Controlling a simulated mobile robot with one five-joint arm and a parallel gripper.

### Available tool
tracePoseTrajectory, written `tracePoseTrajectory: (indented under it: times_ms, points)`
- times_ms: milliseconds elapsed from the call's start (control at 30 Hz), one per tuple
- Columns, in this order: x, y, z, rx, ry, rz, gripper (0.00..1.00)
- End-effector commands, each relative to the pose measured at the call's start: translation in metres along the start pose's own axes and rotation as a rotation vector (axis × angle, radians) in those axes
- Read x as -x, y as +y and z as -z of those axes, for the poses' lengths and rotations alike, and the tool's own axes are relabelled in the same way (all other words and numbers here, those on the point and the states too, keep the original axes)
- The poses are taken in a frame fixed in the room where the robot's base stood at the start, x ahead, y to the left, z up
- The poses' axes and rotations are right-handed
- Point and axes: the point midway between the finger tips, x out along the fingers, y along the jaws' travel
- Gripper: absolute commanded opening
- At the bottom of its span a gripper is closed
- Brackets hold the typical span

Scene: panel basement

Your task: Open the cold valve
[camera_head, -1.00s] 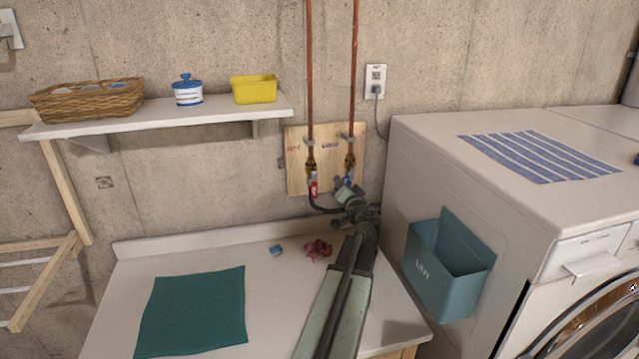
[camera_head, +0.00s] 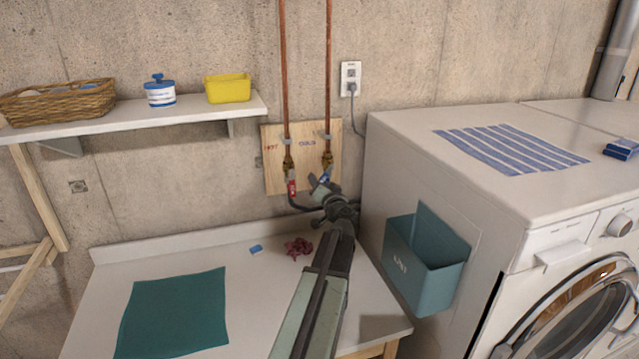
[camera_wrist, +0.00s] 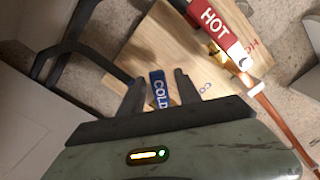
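The cold valve's blue lever handle (camera_head: 325,175) is on the right copper pipe, on a wooden board (camera_head: 271,180) on the wall. In the wrist view the blue handle (camera_wrist: 159,90), lettered "COLD", lies between my gripper's two dark fingers (camera_wrist: 162,92). The fingers are open, with a small gap on each side of the handle. In the head view my gripper (camera_head: 321,187) is at the handle and partly hides the valve. The hot valve's red handle (camera_head: 292,187) hangs down on the left pipe; it also shows in the wrist view (camera_wrist: 215,25).
A white counter (camera_head: 250,290) below holds a teal mat (camera_head: 175,310), a small blue block (camera_head: 256,249) and a crumpled red cloth (camera_head: 298,247). A washer (camera_head: 470,200) with a teal lint bin (camera_head: 410,275) stands close on the right. A shelf (camera_head: 130,125) is at the left.

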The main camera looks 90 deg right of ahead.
Motion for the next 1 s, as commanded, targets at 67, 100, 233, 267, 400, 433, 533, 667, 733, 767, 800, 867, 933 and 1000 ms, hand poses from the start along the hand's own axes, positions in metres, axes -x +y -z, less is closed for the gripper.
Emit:
tracePoseTrajectory:
  times_ms: [67, 100, 233, 267, 400, 433, 533, 667, 733, 767, 800, 867, 933, 1000]
  points:
    - [0.001, 0.001, 0.001, -0.001, 0.001, -0.001, 0.40]
    - [0.001, 0.001, 0.001, -0.001, 0.002, -0.002, 0.40]
    - [0.004, 0.001, 0.001, -0.001, 0.002, -0.003, 0.40]
    - [0.006, 0.001, 0.001, -0.001, 0.003, -0.003, 0.40]
    - [0.026, -0.001, 0.000, -0.001, 0.003, -0.003, 0.40]
    - [0.032, -0.001, 0.000, -0.001, 0.003, -0.003, 0.40]
    - [0.053, -0.002, -0.001, -0.001, 0.003, -0.003, 0.40]
    - [0.075, -0.002, -0.001, -0.001, 0.003, -0.002, 0.40]
    - [0.079, -0.002, -0.001, -0.001, 0.002, -0.001, 0.40]
    - [0.080, -0.002, -0.001, -0.001, 0.002, -0.001, 0.40]
    - [0.080, -0.002, -0.001, -0.001, 0.002, -0.001, 0.40]
    - [0.079, -0.001, -0.001, -0.001, 0.002, -0.001, 0.40]
    - [0.079, -0.001, -0.001, -0.001, 0.002, -0.001, 0.40]
    - [0.077, -0.004, -0.003, 0.000, -0.004, 0.003, 0.40]
